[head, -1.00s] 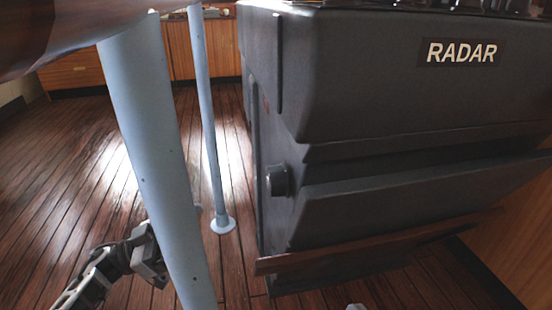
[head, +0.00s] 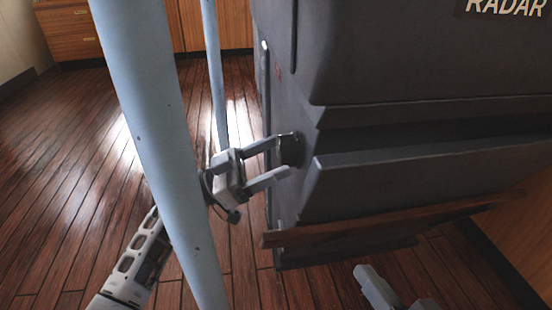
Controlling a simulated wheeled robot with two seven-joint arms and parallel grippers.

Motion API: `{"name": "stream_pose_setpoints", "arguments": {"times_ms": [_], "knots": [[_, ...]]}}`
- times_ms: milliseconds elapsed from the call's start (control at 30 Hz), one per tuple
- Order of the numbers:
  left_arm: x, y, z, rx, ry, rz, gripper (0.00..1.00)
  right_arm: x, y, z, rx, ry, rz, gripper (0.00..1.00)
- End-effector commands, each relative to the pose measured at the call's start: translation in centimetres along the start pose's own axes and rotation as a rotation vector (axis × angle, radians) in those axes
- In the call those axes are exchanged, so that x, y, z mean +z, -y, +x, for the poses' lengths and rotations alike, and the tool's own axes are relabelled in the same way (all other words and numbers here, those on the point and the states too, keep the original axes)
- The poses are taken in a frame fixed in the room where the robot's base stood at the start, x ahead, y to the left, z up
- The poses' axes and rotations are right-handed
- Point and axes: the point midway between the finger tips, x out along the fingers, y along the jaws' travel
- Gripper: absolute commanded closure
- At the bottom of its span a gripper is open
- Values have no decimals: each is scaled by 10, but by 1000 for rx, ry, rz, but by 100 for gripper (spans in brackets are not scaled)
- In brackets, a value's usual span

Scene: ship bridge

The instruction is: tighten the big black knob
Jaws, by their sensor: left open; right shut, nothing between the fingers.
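The big black knob (head: 291,149) sticks out of the left side of the dark grey radar console (head: 400,80). My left gripper (head: 281,160) is open, with its fingers pointing right toward the knob. The upper finger's tip overlaps the knob's left edge in the head view; the lower finger lies just below the knob. I cannot tell whether either finger touches it. Part of my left arm is hidden behind the near pale blue pole. My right gripper (head: 366,278) is shut and empty, low in the view, in front of the console's base.
The thick pale blue pole (head: 150,130) stands close in front, crossing my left arm. A thinner pole (head: 214,70) stands behind it. A wooden rail (head: 400,218) runs along the console's lower edge. Wooden cabinets (head: 70,30) line the back. The plank floor at left is clear.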

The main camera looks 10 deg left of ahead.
Motion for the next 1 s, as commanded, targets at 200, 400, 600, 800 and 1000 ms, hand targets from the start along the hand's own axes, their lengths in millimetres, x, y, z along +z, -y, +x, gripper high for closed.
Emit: {"name": "stream_pose_setpoints", "arguments": {"times_ms": [200, 400, 600, 800, 1000], "knots": [[0, 0, 13, 0, -1, 0, 23, -1, 1, 0, -8, -8, 14, 100], [0, 0, 14, 0, 0, 0, 23, -4, 3, 0, -11, -15, 13, 100], [0, 0, 13, 0, 0, 0, 65, -5, 3, -1, -12, -17, 12, 100], [0, 0, 13, 1, 1, 3, 68, -4, 3, 0, -12, -17, 11, 100], [0, 1, 12, 17, 3, 44, 68, -3, 2, 0, -12, -16, 13, 100]]}}
